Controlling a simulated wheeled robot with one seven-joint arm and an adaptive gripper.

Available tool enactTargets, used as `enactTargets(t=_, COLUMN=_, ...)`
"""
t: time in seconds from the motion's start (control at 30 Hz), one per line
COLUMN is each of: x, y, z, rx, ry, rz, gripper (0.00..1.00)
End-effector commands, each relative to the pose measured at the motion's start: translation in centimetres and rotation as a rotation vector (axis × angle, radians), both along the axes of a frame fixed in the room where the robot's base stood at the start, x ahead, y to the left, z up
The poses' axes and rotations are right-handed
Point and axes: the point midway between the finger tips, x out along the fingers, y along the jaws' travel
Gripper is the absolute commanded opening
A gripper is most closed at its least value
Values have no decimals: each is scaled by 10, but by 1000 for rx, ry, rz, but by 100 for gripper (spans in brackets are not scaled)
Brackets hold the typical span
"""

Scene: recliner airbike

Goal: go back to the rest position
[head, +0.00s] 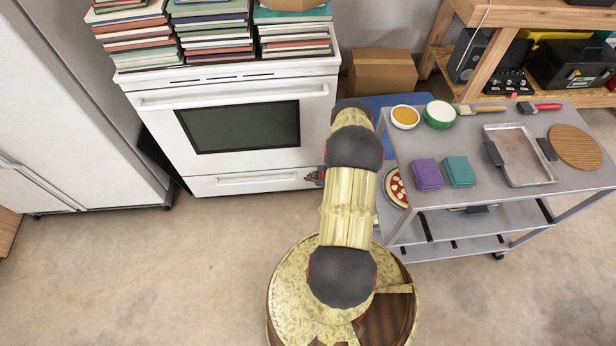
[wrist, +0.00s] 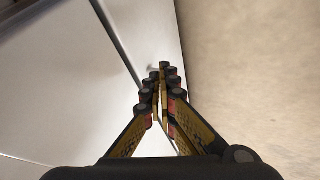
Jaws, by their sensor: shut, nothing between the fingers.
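My gripper (wrist: 161,82) is shut and empty in the wrist view, its fingertips together. Beyond the fingers are a white surface on the left and the beige floor on the right. In the head view my arm reaches forward from my base, between the white oven (head: 235,128) and the metal cart (head: 480,190). Only a small part of my gripper (head: 317,177) shows there, beside the arm near the oven's lower right corner; the rest is hidden behind the arm.
A pizza (head: 396,187) sits at the cart's left end, partly covered. Bowls, purple and teal packets, a tray (head: 520,155) and a round board (head: 575,147) are on the cart top. A cardboard box (head: 382,72) stands behind. The floor (head: 150,270) at the left is clear.

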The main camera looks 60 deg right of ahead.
Motion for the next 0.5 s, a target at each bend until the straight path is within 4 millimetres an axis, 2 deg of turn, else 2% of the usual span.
enactTargets(t=0.03, x=-5, y=0, z=12, rx=-1, ry=-1, rz=-1, gripper=0)
enactTargets(t=0.2, x=-21, y=3, z=32, rx=-1, ry=-1, rz=0, gripper=0)
enactTargets(t=0.5, x=-32, y=6, z=43, rx=0, ry=0, rz=0, gripper=0)
